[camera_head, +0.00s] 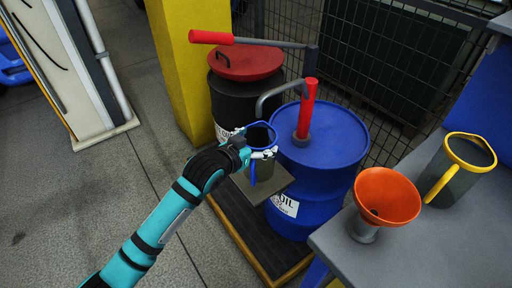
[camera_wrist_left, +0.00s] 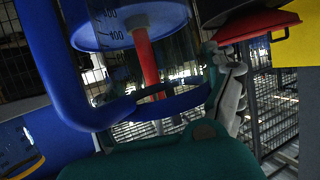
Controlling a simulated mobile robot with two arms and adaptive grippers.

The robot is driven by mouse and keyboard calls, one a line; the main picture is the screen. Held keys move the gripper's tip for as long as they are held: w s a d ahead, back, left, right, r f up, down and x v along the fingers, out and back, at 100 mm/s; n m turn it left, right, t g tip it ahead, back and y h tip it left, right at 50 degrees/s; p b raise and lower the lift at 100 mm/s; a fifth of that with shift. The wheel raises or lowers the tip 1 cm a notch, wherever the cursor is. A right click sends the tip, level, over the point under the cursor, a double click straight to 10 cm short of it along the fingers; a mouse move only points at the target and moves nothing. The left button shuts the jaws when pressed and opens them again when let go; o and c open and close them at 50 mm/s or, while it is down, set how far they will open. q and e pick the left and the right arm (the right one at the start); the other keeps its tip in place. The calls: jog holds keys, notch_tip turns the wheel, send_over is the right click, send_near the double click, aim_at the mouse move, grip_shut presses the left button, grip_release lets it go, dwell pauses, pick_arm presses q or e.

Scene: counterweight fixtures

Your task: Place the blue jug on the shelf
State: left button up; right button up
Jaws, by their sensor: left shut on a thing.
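The blue jug (camera_head: 265,170) has a blue rim and handle and a see-through grey body. It is in front of the blue drum, at the small square platform (camera_head: 283,186); whether its base touches the platform I cannot tell. My left gripper (camera_head: 259,154) is shut on the jug near its rim and handle. In the left wrist view the jug's blue handle (camera_wrist_left: 48,65) is large at the left, with measuring marks on the clear wall. A grey, shelf-like surface (camera_head: 400,262) is at the lower right. My right gripper is not in view.
A blue drum (camera_head: 325,165) with a red-handled pump (camera_head: 307,105) stands behind the jug. A black drum with a red lid (camera_head: 246,62) is farther back. An orange funnel (camera_head: 388,195) and a yellow-rimmed jug (camera_head: 460,170) stand on the grey surface. Floor at left is clear.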

pick_arm(q)
jog(key=shift+f, duration=0.95)
jog(key=o, duration=1.4)
jog(key=shift+f, duration=0.1)
jog(key=v, duration=1.2)
jog(key=shift+p, duration=0.3)
